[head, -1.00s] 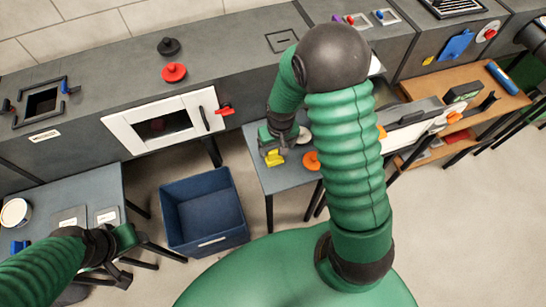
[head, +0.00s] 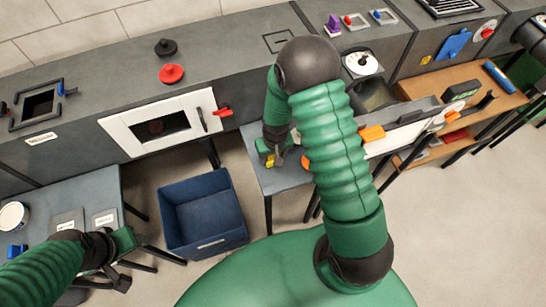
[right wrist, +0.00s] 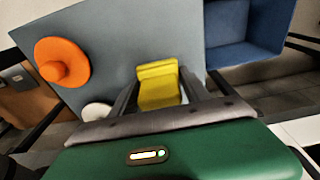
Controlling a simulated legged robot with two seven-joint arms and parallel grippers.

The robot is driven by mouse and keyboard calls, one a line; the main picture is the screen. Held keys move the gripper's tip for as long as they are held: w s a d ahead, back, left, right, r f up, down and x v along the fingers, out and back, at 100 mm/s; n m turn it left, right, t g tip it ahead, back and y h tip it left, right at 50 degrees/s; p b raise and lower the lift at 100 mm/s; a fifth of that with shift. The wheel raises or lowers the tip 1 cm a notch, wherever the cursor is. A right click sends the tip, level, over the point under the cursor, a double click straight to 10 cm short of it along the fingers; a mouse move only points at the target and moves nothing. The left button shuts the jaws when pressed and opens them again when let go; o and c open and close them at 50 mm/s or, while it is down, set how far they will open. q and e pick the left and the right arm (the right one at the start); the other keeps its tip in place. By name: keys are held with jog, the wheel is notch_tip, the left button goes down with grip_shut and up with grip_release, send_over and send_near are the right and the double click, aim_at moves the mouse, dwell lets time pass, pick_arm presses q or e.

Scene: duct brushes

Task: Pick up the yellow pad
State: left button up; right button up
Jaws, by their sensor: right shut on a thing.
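The yellow pad (right wrist: 158,85) is between the two fingers of my right gripper (right wrist: 157,92) in the right wrist view, above or at the grey-blue table. My right gripper is shut on it. In the head view, my right gripper (head: 273,157) is at the table's left end, and a small yellow part of the pad (head: 270,160) shows beside the fingers. I cannot tell whether the pad still touches the table. My left gripper (head: 122,262) is at the lower left by another table, away from the pad; its finger gap is unclear.
An orange knobbed disc (right wrist: 62,63) and a white round thing (right wrist: 97,111) lie near the pad. A blue open bin (head: 203,213) stands on the floor left of the table (head: 288,178). A grey counter (head: 240,60) with a white-framed door runs behind.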

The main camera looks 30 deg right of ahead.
jog(key=shift+a, duration=0.1)
grip_shut()
jog(key=shift+r, duration=0.15)
